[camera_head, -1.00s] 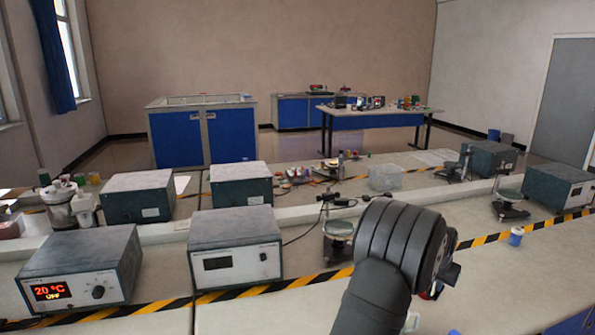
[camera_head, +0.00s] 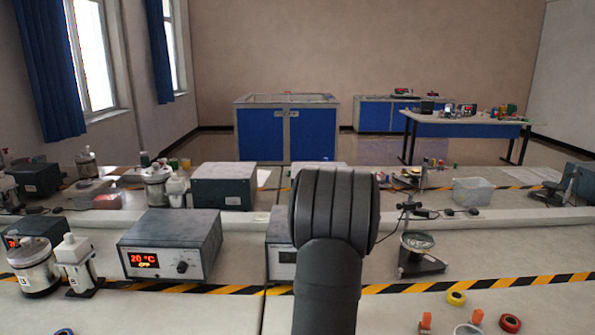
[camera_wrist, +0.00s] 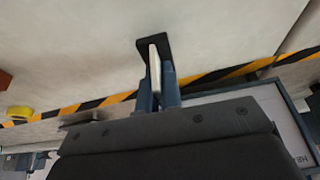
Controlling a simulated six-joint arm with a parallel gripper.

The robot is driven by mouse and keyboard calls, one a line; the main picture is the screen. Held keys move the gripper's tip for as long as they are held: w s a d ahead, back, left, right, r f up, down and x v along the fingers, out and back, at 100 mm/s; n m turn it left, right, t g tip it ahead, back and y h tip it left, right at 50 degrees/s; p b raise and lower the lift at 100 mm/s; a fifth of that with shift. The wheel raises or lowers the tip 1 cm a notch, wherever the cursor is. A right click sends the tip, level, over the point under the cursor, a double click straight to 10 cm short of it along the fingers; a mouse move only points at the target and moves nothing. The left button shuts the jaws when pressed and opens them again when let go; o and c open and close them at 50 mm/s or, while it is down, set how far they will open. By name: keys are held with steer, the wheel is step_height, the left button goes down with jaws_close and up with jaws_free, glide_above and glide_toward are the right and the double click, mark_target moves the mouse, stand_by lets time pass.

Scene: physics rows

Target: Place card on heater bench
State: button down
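My gripper (camera_wrist: 157,92) shows in the wrist view with its two blue-grey fingers close together on a thin, pale slab seen edge-on, which looks like the card (camera_wrist: 154,66). A black piece borders the slab at its far end; I cannot tell what it is. In the head view my arm's dark rounded wrist hides the gripper and card. A grey box with a lit "20 °C" display and a knob (camera_head: 168,247) stands left of my arm. I cannot tell whether it is the heater bench. The held slab is apart from it.
A second grey box (camera_head: 281,254) is partly hidden behind my wrist. A stand with a round dish (camera_head: 417,245) is to the right. Yellow (camera_head: 456,298) and red (camera_head: 510,323) rings lie at the front right. Bench surface between is clear.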

steer(key=a, duration=0.1)
steer(key=s+a+f, duration=0.1)
steer(key=a, duration=0.1)
steer(key=shift+s+f+n, duration=0.1)
steer(key=shift+n, duration=0.3)
step_height(320, 180, up, 14)
steer(key=d+m+h, duration=0.2)
steer(key=d+m, duration=0.5)
steer(key=d, duration=2.1)
steer(key=s+d+m+g+h, duration=0.1)
steer(key=s+d+m, duration=0.2)
steer(key=s+d, duration=0.75)
steer(key=s+d+m+g, duration=0.1)
steer(key=s+d+m, duration=0.2)
steer(key=s+d, duration=0.7)
steer(key=s+d+m+g+h, duration=0.1)
steer(key=s+d+m+g, duration=0.35)
steer(key=d, duration=1.05)
steer(key=f+n+t, duration=0.1)
steer(key=f, duration=0.1)
steer(key=s+f+t, duration=0.1)
steer(key=f+t, duration=0.1)
steer(key=f, duration=0.1)
steer(key=shift+s+a+n, duration=0.1)
steer(key=shift+n, duration=0.25)
